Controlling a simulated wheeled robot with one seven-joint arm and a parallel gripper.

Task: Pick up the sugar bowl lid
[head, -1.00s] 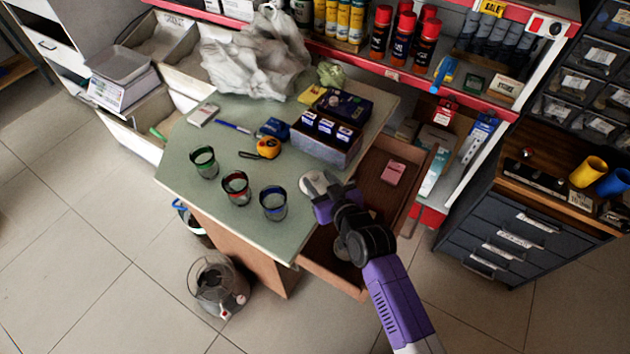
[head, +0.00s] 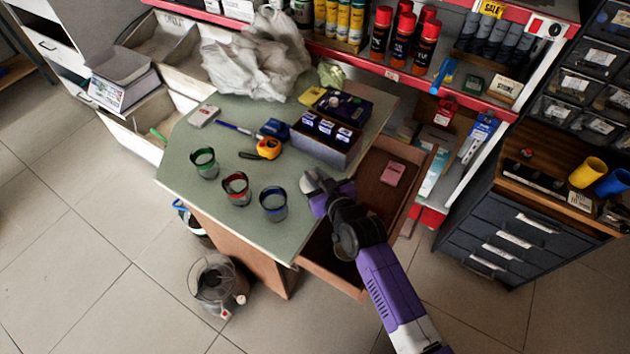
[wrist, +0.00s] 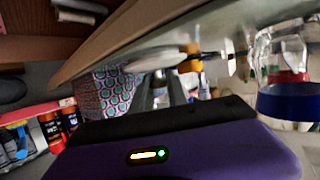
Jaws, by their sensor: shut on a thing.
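The sugar bowl lid (head: 311,183) is a small pale grey-white round piece by the right edge of the green tabletop, largely hidden by my gripper. My gripper (head: 316,182) is shut on it, right of the blue-rimmed glass. In the wrist view, a thin grey piece (wrist: 160,59) shows edge-on beyond the purple gripper body, and a patterned surface with teal and purple rings (wrist: 108,92) is beside it. I cannot tell exactly how these two belong together or whether the lid is clear of the table.
Glasses with blue (head: 273,204), red (head: 237,190) and green (head: 204,163) rims stand to the left. An open drawer (head: 370,197) with a pink item lies to the right.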

